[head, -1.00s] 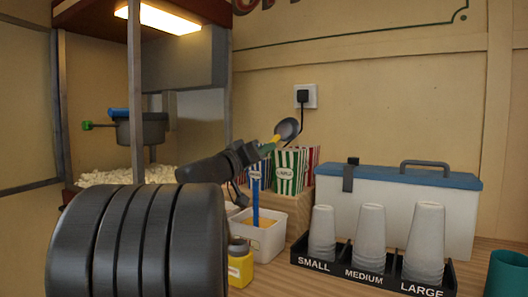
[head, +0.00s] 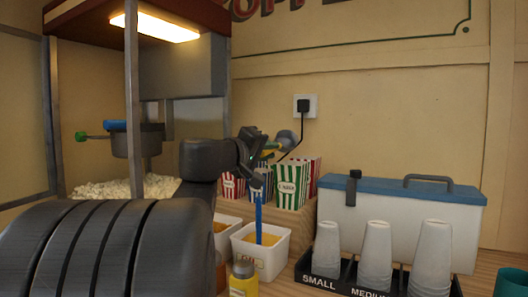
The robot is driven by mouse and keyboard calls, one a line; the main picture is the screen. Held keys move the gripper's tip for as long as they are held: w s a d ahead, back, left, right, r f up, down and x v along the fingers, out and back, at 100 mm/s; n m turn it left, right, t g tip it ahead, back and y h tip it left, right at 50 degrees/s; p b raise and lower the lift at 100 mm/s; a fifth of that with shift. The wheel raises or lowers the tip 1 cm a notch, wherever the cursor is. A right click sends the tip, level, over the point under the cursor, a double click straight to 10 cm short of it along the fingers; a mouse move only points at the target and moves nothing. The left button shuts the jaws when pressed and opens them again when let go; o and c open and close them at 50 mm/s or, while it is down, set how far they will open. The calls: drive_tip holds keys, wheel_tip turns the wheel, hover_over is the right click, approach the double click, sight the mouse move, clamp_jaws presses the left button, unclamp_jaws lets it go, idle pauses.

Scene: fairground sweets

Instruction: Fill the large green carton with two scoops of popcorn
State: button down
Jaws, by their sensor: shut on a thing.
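The large green carton (head: 291,186), striped green and white with a label, stands upright in a wooden holder at the picture's middle. Its inside is not visible. My gripper (head: 262,154) is shut on the yellow handle of a scoop (head: 288,137), whose grey bowl shows partly behind the gripper. The scoop appears above and slightly left of the green carton; how far apart they are in depth, and whether the bowl holds anything, I cannot tell. Popcorn (head: 103,190) lies heaped in the popcorn machine (head: 134,100) at the left, partly hidden by my arm.
Red (head: 233,187) and blue (head: 262,180) striped cartons stand beside the green one. In front are a white tub (head: 262,258) with a blue-handled tool and a yellow bottle (head: 243,280). A cup rack (head: 330,288) and a blue-lidded cooler (head: 400,205) stand right. A kettle (head: 135,140) hangs in the machine.

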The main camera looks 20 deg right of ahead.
drive_tip(key=shift+r+n, duration=0.35)
drive_tip(key=shift+n, duration=0.25)
drive_tip(key=shift+r+p, duration=0.1)
drive_tip(key=shift+p, duration=0.45)
drive_tip(key=n+p, duration=0.1)
drive_tip(key=p, duration=0.2)
drive_tip(key=shift+a+r+y, duration=0.1)
drive_tip(key=shift+r+y, duration=0.2)
drive_tip(key=shift+r, duration=0.1)
drive_tip(key=shift+w+r+n+g+y+p, duration=0.15)
drive_tip(key=shift+r+n+g+p, duration=0.55)
drive_tip(key=shift+p, duration=2.95)
drive_tip(key=shift+w+r+n+g+y+p, duration=0.2)
drive_tip(key=shift+r+n+p, duration=0.95)
drive_tip(key=shift+p, duration=2.55)
drive_tip(key=shift+w+r+n+g+y+p, duration=0.15)
drive_tip(key=shift+r+n+g+p, duration=0.55)
drive_tip(key=shift+p, duration=2.95)
drive_tip(key=shift+r, duration=0.25)
